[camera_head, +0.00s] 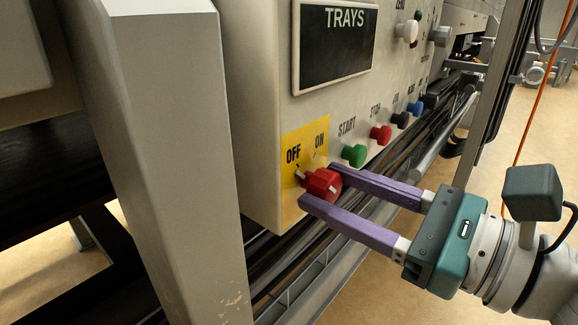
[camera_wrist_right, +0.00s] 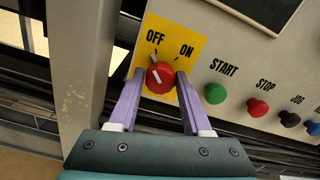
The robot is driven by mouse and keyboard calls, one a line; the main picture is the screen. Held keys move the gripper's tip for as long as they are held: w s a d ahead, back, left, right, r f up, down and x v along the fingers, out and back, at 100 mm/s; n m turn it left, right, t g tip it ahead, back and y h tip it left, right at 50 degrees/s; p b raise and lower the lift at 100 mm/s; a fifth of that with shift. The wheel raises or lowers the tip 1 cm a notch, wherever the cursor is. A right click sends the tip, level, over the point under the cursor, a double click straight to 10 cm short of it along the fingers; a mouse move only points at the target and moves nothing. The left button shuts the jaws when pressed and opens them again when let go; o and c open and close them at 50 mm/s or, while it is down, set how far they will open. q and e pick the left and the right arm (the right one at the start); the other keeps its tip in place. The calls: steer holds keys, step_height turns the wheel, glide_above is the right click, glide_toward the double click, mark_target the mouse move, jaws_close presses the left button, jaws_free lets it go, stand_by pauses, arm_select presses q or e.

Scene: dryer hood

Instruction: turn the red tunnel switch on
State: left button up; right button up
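The red switch (camera_head: 321,182) is a knob on a yellow plate (camera_head: 290,207) marked OFF and ON, low on the panel's left end. Its white pointer line slants toward OFF in both views. My right gripper (camera_head: 316,184) has its purple fingers spread on either side of the knob. In the right wrist view the knob (camera_wrist_right: 159,77) sits between the fingertips (camera_wrist_right: 158,76), with small gaps apparent; whether either finger touches it I cannot tell. My left gripper is not in view.
Green START (camera_head: 354,155) and red STOP (camera_head: 381,134) buttons, then several more, run along the panel to the right of the switch. A grey post (camera_head: 165,130) stands to its left. Dark rails pass below the panel. Open floor lies at right.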

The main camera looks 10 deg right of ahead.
jaws_close()
stand_by(0.4)
steer(key=m+p, duration=0.1)
steer(key=m, duration=0.3)
steer(key=shift+r+p, duration=0.1)
steer(key=shift+p, duration=0.2)
steer(key=m+p, duration=0.1)
steer(key=m, duration=0.4)
steer(key=shift+p, duration=0.4)
steer(key=m+p, duration=0.1)
steer(key=m, duration=0.3)
steer(key=shift+m+p, duration=0.3)
steer(key=shift+m, duration=0.1)
steer(key=m+p, duration=0.1)
steer(key=m, duration=0.2)
steer(key=shift+m, duration=0.7)
steer(key=shift+o, duration=2.2)
jaws_free()
